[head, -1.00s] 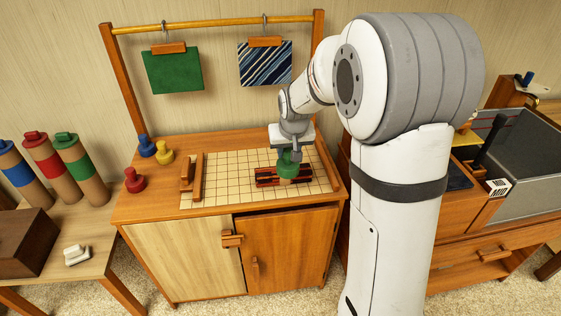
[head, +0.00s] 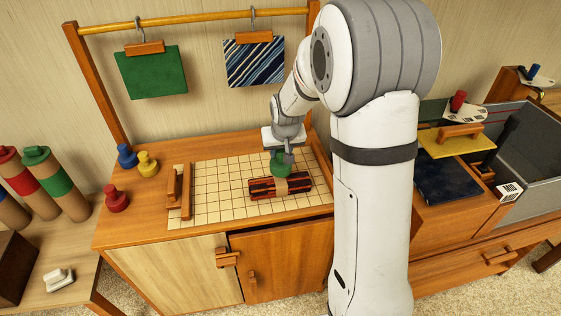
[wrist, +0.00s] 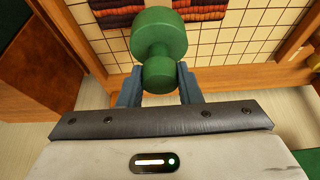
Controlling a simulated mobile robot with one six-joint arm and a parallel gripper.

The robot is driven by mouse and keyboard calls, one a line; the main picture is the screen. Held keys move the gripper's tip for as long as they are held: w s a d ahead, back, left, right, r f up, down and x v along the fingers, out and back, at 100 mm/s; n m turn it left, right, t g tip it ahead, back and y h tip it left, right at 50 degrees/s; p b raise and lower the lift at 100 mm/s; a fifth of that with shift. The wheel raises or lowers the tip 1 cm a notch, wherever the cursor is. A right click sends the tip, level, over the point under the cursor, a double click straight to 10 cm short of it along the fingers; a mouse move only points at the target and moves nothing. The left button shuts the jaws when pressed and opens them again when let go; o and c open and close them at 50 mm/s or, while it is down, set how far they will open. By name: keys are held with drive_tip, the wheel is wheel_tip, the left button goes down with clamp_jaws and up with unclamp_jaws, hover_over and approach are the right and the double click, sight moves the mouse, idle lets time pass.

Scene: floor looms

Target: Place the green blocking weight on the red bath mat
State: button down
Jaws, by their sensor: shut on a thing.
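My gripper (wrist: 160,82) is shut on the knob of the green blocking weight (wrist: 158,35), its two fingers on either side. The weight also shows in the head view (head: 280,166), below my gripper. The red bath mat (head: 263,188) lies on the gridded board as a red and dark striped bundle with a tan band across its middle. In the head view the weight appears just above or behind the mat's middle; I cannot tell the gap. In the wrist view the mat (wrist: 112,14) is at the top, partly hidden by the weight.
Blue (head: 127,157), yellow (head: 147,164) and red (head: 116,198) weights stand left of the gridded board (head: 215,195). Wooden bars (head: 181,192) lie at its left edge. A green cloth (head: 152,72) and a striped cloth (head: 254,62) hang behind.

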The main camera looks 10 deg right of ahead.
sight(281, 158)
drive_tip(key=shift+a+f, duration=0.15)
drive_tip(key=shift+f, duration=1.8)
drive_tip(key=shift+f, duration=0.15)
drive_tip(key=c, duration=1)
unclamp_jaws()
drive_tip(key=shift+s, duration=0.1)
drive_tip(key=shift+c, duration=0.2)
drive_tip(key=v, duration=1.1)
drive_tip(key=s+r+g, duration=0.1)
drive_tip(key=s+r, duration=0.1)
drive_tip(key=s, duration=1)
drive_tip(key=s+r, duration=0.2)
drive_tip(key=s, duration=1)
drive_tip(key=shift+s+d+g, duration=0.2)
drive_tip(key=shift+d+g, duration=0.2)
